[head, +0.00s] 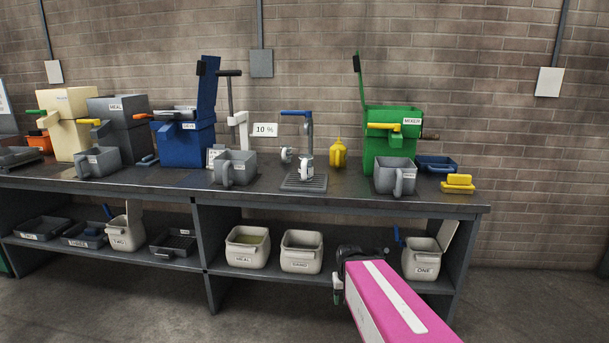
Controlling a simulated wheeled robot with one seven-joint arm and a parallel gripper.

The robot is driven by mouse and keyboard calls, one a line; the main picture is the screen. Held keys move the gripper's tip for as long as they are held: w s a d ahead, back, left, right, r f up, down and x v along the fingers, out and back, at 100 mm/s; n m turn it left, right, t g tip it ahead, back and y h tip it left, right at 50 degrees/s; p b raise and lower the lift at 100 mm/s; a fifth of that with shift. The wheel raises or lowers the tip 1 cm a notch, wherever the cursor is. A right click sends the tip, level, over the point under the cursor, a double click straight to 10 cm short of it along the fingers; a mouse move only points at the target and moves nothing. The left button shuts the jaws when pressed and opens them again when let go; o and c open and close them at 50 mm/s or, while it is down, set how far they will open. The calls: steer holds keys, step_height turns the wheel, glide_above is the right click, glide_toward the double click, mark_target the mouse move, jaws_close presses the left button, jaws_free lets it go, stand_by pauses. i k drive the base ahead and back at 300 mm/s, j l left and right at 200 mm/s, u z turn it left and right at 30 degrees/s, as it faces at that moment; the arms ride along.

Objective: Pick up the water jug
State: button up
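A tap with a blue lever (297,113) stands on the bench over a drip tray (303,184). A small white vessel (307,171) is under its spout, too small to tell whether it is the water jug. Grey handled jugs stand along the front of the bench: one left of the tap (235,170), one before the green mixer (394,177) and one at the left (98,162). I cannot read their labels. My gripper (337,288) is at the lower right, in front of the lower shelf and apart from the jugs. Its fingers are small and dark, so its opening is unclear.
The green mixer (390,150), a blue machine (184,147) and a yellow bottle (338,154) stand behind the jugs. A yellow block (458,184) lies at the right end. The floor in front is clear.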

mark_target(305, 169)
steer(key=i+j, duration=0.2)
steer(key=i, duration=0.2)
steer(key=i+j+u, duration=0.15)
steer(key=i, duration=0.3)
steer(key=j, duration=0.1)
